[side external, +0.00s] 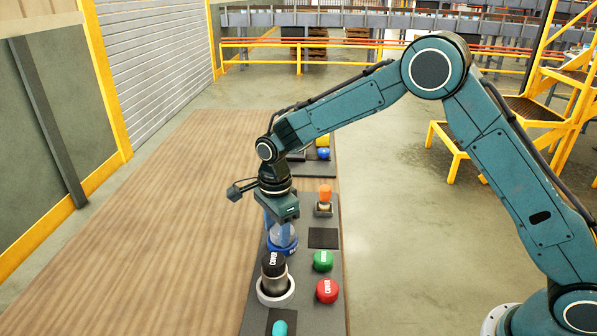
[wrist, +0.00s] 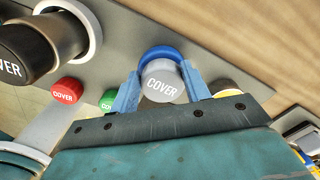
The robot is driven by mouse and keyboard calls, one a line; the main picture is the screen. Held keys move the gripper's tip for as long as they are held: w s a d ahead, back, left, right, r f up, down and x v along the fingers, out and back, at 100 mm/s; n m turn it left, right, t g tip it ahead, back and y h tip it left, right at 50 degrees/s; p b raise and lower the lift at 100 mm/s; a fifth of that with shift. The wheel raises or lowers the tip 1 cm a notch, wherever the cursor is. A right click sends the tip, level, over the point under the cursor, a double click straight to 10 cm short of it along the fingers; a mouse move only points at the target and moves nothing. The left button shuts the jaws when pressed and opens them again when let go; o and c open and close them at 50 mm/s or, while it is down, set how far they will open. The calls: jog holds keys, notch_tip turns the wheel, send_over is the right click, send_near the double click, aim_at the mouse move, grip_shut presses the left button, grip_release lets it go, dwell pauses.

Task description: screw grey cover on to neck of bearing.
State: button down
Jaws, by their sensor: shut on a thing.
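The grey cover (wrist: 162,84), lettered COVER, is between the two blue fingers of my gripper (wrist: 160,90) in the wrist view. My gripper is shut on it from both sides. In the side view my gripper (side external: 281,226) points down over a blue ring-shaped holder (side external: 283,247), with a pale grey-blue body showing between the fingers. The blue holder (wrist: 157,52) shows behind the grey cover in the wrist view. The bearing's neck is hidden by the cover and fingers, so I cannot tell whether the cover touches it or how far it is threaded.
A black-covered dark bearing (side external: 275,272) stands in a white ring nearby. A green cover (side external: 323,261) and a red cover (side external: 327,291) lie to its right. An orange-topped piece (side external: 325,194) stands farther back. The wooden table (side external: 160,220) is clear on the left.

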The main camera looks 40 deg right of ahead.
jog(key=m, duration=0.2)
jog(key=d+m, duration=0.1)
jog(key=m, duration=0.1)
jog(key=shift+d+m, duration=0.1)
jog(key=shift+m, duration=1.7)
jog(key=c, duration=0.9)
grip_release()
jog(key=shift+c, duration=0.6)
jog(key=n, duration=0.7)
jog(key=shift+n, duration=0.3)
